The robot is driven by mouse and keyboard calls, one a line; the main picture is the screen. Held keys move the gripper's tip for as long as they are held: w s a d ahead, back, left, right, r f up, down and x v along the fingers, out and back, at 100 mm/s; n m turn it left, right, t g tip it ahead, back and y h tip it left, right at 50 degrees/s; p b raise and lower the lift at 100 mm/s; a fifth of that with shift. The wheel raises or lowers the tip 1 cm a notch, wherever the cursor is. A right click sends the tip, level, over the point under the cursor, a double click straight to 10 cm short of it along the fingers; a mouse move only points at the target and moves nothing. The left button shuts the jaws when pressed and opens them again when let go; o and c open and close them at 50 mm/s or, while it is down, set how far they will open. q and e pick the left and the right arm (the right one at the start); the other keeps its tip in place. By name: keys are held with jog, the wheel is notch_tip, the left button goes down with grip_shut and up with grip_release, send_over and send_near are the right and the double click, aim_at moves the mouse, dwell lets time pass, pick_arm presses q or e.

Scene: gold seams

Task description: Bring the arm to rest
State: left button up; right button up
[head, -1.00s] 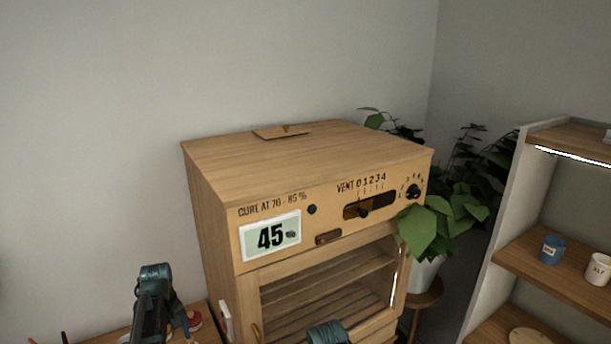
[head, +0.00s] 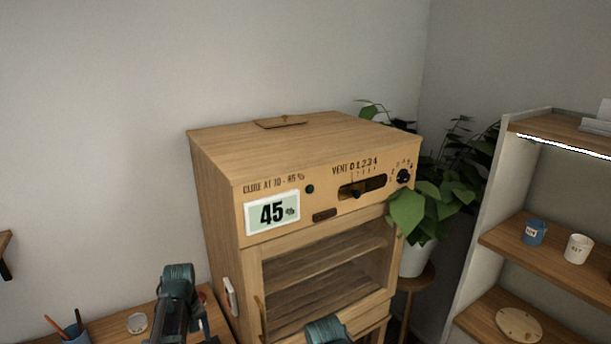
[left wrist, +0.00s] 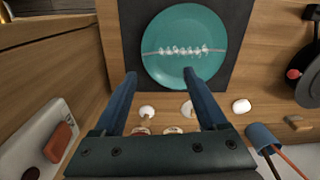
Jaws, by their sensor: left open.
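My left gripper (left wrist: 159,76) is open and empty in the left wrist view, its two blue fingers apart and pointing toward a teal plate (left wrist: 165,69). The plate has a pale seam with a row of clear, bead-like lumps across it. It lies on a dark square mat (left wrist: 135,14) on the wooden bench. The fingertips overlap the plate's near edge in the picture; I cannot tell the height between them. In the head view my left arm rises at the bottom, its gripper not clear. Only a teal piece of my right arm shows at the bottom; its gripper is out of view.
A wooden cabinet (head: 222,192) with a 45 display stands ahead. A plant (head: 428,210) and shelves (head: 492,243) with mugs are at right. A blue cup (left wrist: 260,136) with brushes and several small dishes sit near the plate. A white-and-red object (left wrist: 38,140) lies left.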

pick_arm(q)
jog(key=s+d+m, duration=0.3)
jog(key=s+d, duration=0.2)
jog(key=d, duration=0.3)
jog(key=s+d+f+m+b, duration=0.1)
jog(key=s+d+m, duration=0.3)
jog(key=d, duration=0.4)
jog(key=s+d+m+y, duration=0.1)
jog(key=s+d+m, duration=0.3)
jog(key=s+d, duration=0.2)
jog(key=shift+d+f, duration=0.3)
jog(key=shift+d, duration=0.7)
